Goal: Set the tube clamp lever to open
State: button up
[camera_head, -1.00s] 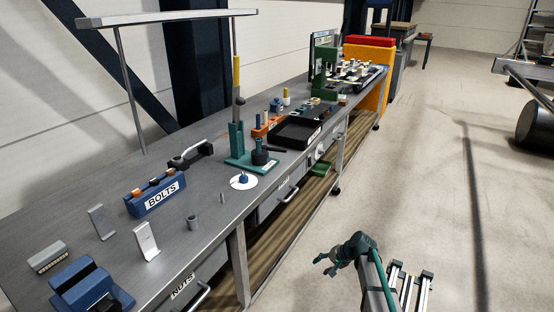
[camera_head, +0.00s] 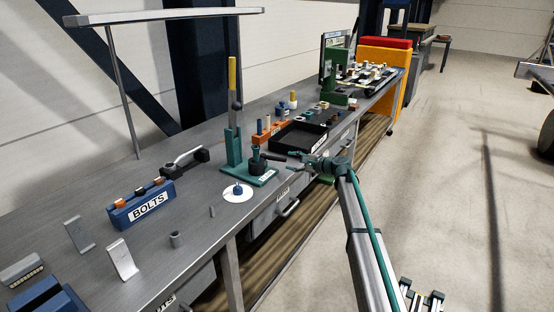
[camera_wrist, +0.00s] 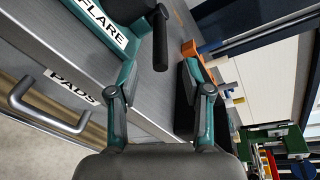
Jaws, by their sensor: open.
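The green flare tool (camera_head: 250,178) stands on the bench, with an upright post and a yellow-topped handle (camera_head: 232,75). Its black round clamp (camera_head: 256,160) has a black lever (camera_head: 273,156) pointing right, towards my gripper. In the wrist view, the FLARE label (camera_wrist: 97,20) is on the green base and the black lever (camera_wrist: 160,45) hangs down near the top centre. My gripper (camera_head: 296,161) is at the bench's front edge, just right of the lever. In the wrist view, my gripper's fingers (camera_wrist: 162,72) are spread, with the lever's end appearing between them; contact cannot be told.
A black tray (camera_head: 300,138) lies just behind my gripper, with an orange holder (camera_head: 268,130) beside it. A PADS drawer handle (camera_wrist: 45,110) juts out below the bench edge. A white disc (camera_head: 238,193) and blue BOLTS rack (camera_head: 142,205) lie to the left.

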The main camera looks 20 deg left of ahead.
aim_at(277, 159)
jog(key=p+x, duration=0.1)
jog(key=x, duration=0.7)
jog(key=shift+a+f+p, duration=0.1)
jog(key=shift+a+p, duration=0.15)
jog(key=shift+p, duration=0.1)
grip_shut()
